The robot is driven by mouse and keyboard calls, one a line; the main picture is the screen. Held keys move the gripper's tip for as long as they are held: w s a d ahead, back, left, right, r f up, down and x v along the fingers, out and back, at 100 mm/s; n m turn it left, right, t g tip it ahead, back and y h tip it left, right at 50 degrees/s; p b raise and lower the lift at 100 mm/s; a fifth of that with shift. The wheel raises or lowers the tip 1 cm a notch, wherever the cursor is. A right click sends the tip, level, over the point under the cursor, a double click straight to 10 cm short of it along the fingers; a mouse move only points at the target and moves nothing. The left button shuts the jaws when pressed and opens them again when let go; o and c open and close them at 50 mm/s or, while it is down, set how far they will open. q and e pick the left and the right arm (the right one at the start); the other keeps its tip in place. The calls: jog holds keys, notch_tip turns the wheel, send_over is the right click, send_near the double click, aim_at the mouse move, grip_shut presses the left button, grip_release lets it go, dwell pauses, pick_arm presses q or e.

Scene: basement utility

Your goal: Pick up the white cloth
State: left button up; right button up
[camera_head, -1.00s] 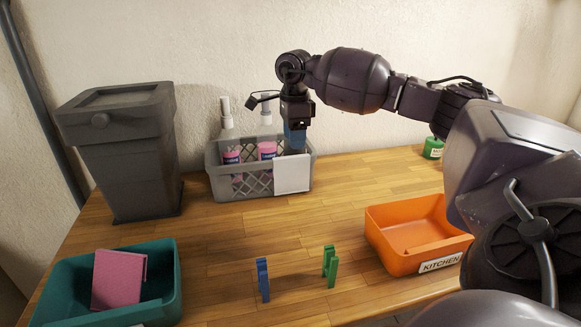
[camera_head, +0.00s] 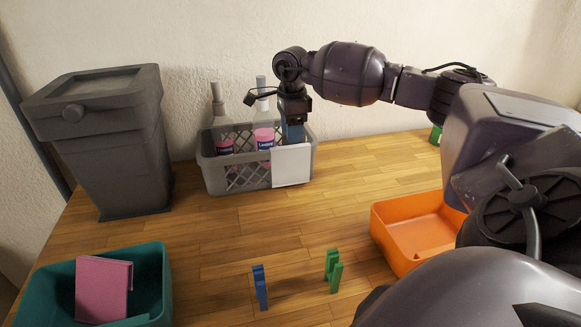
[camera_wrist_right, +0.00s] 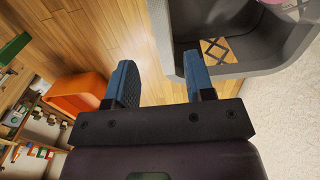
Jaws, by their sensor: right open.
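The white cloth (camera_head: 291,166) looks like a flat white square hanging at the front right of the grey basket (camera_head: 222,179). My right gripper (camera_head: 293,132) is at the basket's right end, its blue fingers pointing down just above the cloth's top edge. In the right wrist view the gripper (camera_wrist_right: 160,62) is open, with wood tabletop between its fingers and the grey basket (camera_wrist_right: 285,55) by the right finger. I cannot make out the cloth clearly there, nor tell whether a finger touches it. My left gripper is not in view.
The basket holds spray bottles and pink-labelled containers (camera_head: 264,139). A dark grey bin (camera_head: 115,160) stands left. Blue (camera_head: 260,288) and green (camera_head: 333,272) clothespins stand front centre. An orange tray (camera_head: 400,258) is right.

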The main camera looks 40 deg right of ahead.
aim_at(290, 146)
jog(key=shift+w+f+p, duration=0.15)
jog(key=shift+f+p, duration=0.05)
jog(key=shift+f, duration=1.25)
jog(key=shift+w+f+p, duration=0.1)
jog(key=shift+f+p, duration=0.1)
jog(key=shift+f, duration=1.25)
jog(key=shift+c, duration=0.5)
grip_shut()
